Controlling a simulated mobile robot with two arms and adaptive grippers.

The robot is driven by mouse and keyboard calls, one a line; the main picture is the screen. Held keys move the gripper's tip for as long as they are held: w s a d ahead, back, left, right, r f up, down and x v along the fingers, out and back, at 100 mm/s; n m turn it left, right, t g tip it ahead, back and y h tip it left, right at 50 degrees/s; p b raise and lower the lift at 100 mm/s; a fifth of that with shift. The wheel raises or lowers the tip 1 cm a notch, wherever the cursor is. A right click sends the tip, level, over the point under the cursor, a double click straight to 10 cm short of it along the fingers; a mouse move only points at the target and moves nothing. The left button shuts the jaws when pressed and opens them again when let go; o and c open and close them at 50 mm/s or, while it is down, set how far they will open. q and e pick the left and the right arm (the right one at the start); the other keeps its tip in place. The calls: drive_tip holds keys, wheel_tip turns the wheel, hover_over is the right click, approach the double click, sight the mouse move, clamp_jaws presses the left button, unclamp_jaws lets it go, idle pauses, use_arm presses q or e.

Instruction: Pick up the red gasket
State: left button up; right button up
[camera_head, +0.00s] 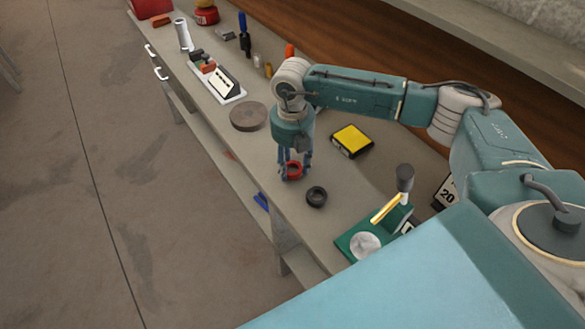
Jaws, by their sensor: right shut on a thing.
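The red gasket (294,171) is a small red ring at the front part of the workbench. My right gripper (292,172) points down at it from above, with its fingers shut on the ring. I cannot tell whether the gasket touches the bench top or is slightly raised. Part of the ring is hidden by the fingers. My left gripper is not in view.
A black ring (316,196) lies close by on the bench (265,165). A brown disc (248,116), a yellow-topped box (351,140) and a green stand (362,243) are around it. Several tools stand farther along the bench.

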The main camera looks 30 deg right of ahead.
sight(292, 168)
drive_tip(key=shift+r, duration=0.1)
drive_tip(key=shift+w+r, duration=0.1)
drive_tip(key=shift+r, duration=0.55)
wheel_tip(292, 168, up, 18)
drive_tip(key=b, duration=0.4)
drive_tip(key=shift+r, duration=0.25)
